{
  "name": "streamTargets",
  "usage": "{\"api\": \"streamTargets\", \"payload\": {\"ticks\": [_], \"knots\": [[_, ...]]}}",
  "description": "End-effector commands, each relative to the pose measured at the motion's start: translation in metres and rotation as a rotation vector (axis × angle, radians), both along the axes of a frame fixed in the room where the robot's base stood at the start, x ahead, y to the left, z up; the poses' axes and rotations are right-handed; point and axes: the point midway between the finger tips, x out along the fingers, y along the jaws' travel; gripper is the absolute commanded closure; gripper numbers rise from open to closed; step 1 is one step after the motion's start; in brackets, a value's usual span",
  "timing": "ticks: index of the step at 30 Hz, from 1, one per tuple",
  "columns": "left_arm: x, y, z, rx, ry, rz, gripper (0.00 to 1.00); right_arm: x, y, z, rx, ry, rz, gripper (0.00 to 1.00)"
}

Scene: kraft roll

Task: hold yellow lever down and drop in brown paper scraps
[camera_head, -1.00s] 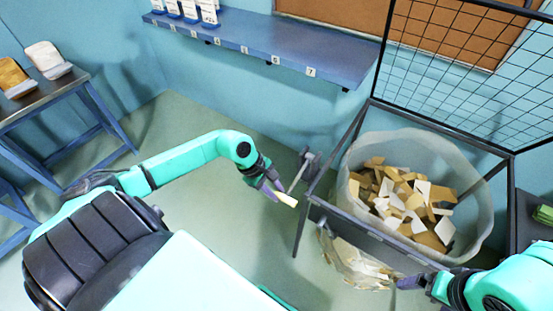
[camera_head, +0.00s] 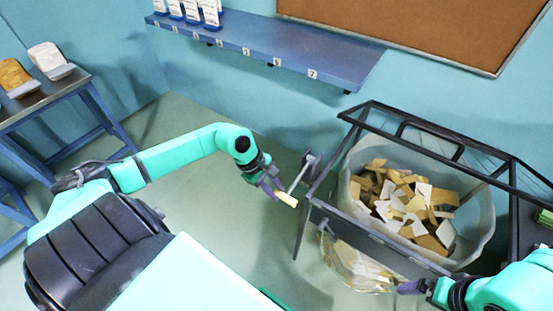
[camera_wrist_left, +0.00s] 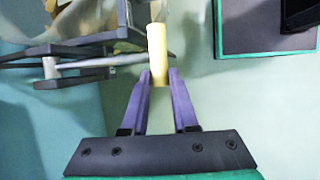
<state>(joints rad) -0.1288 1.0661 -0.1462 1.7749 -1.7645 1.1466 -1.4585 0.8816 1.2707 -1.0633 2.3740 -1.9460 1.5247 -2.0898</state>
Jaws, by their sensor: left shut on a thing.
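My left gripper (camera_head: 272,186) is shut on the yellow lever (camera_head: 287,199) at the left side of the bin stand. In the left wrist view the yellow lever (camera_wrist_left: 157,45) sits between the purple fingertips (camera_wrist_left: 159,75). The clear bag (camera_head: 478,225) in the dark stand holds many brown and white paper scraps (camera_head: 408,205). The dark-framed lid (camera_head: 450,140) is tilted over the rear of the bag, seen nearly edge-on. My right gripper (camera_head: 412,286) is at the stand's front, low right; its finger opening does not show clearly.
A blue wall shelf (camera_head: 270,52) with numbered tags runs behind, with several white packs at its left. A green item (camera_head: 545,217) lies at the right edge. The floor between table and stand is clear.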

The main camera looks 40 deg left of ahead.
Motion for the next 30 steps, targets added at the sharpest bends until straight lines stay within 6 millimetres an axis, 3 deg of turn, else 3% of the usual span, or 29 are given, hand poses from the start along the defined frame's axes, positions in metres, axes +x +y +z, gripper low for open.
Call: {"api": "streamTargets", "payload": {"ticks": [1,14,15,18,30], "knots": [[-0.007,0.000,-0.003,0.007,0.024,-0.008,1.00,0.000,0.000,0.000,0.000,0.000,0.000,0.03],[-0.007,-0.001,0.008,0.002,0.025,-0.008,1.00,0.000,0.000,0.000,0.000,0.000,0.000,0.03],[-0.007,-0.001,0.008,0.002,0.025,-0.008,0.69,0.000,0.000,0.000,0.000,0.000,0.000,0.03],[-0.006,-0.001,0.009,0.002,0.023,-0.007,0.38,0.000,0.000,0.000,0.000,0.000,0.000,0.03],[-0.005,0.004,0.020,0.003,0.011,-0.004,0.38,0.000,0.000,0.000,0.000,0.000,0.000,0.03]]}}
